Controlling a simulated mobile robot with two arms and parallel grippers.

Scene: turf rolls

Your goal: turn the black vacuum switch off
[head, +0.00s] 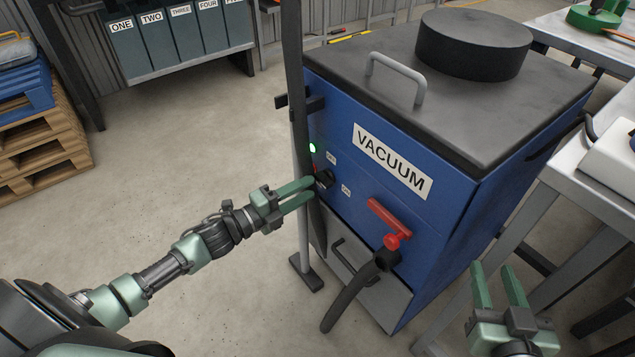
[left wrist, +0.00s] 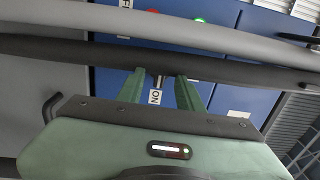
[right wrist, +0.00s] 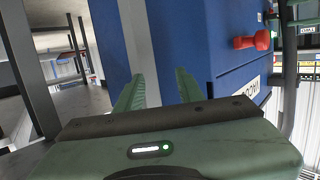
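The black vacuum switch (head: 326,178) is a small dark knob on the front of the blue vacuum (head: 470,225), below a lit green lamp (head: 312,148). My left gripper (head: 312,190) is at the switch, its two green fingers parted. My right gripper (head: 499,285) is open and empty, right of the vacuum.
A grey upright pole (head: 299,215) and a dark hose (left wrist: 60,47) stand close to my left gripper. A red-handled valve (head: 388,218) with a hose sits right of the switch. A table (head: 585,165) stands on the right.

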